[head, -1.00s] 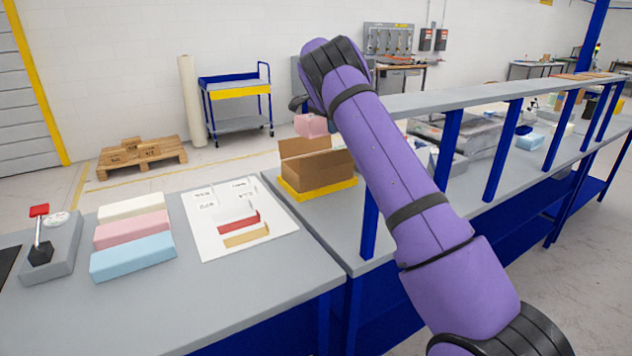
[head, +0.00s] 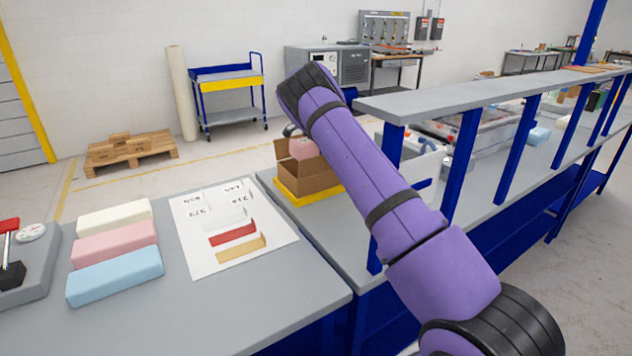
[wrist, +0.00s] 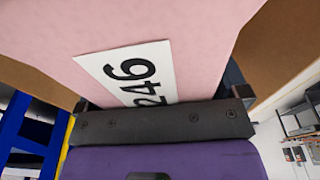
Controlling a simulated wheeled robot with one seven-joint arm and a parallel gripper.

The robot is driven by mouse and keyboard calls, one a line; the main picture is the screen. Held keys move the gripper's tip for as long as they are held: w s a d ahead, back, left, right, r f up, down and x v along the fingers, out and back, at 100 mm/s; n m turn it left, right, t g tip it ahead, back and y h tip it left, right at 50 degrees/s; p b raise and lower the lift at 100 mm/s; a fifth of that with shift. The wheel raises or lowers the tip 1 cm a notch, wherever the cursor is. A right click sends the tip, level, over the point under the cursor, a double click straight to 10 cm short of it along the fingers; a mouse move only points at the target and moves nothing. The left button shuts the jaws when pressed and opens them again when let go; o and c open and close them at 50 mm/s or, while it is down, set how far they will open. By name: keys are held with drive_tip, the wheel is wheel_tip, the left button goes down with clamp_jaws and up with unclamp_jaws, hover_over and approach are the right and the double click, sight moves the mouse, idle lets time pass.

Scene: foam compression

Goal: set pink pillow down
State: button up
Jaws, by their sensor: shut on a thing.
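The pink pillow (head: 303,147) is at the opening of an open cardboard box (head: 308,178) on the far bench, its lower part hidden behind the box's near wall. In the wrist view the pillow (wrist: 205,30) fills the middle, with a white label reading 246, and brown box walls show on both sides. My gripper (wrist: 163,98) is shut on the pillow. In the head view my arm hides most of the gripper. I cannot tell whether the pillow touches the box floor.
The box sits on a yellow base (head: 290,197). A shelf (head: 450,95) on blue posts stands close to the right of my arm. White, pink and blue foam blocks (head: 115,248) and a white sheet (head: 232,228) lie on the near bench.

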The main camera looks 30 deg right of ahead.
wheel_tip(320, 180, down, 10)
drive_tip(key=shift+r, duration=0.1)
idle(0.4)
drive_tip(key=shift+f, duration=0.65)
drive_tip(key=o, duration=0.5)
drive_tip(key=shift+o, duration=0.2)
drive_tip(key=shift+r, duration=0.1)
drive_tip(key=r, duration=0.4)
drive_tip(key=a+r, duration=0.1)
drive_tip(key=r, duration=0.8)
drive_tip(key=shift+a, duration=0.4)
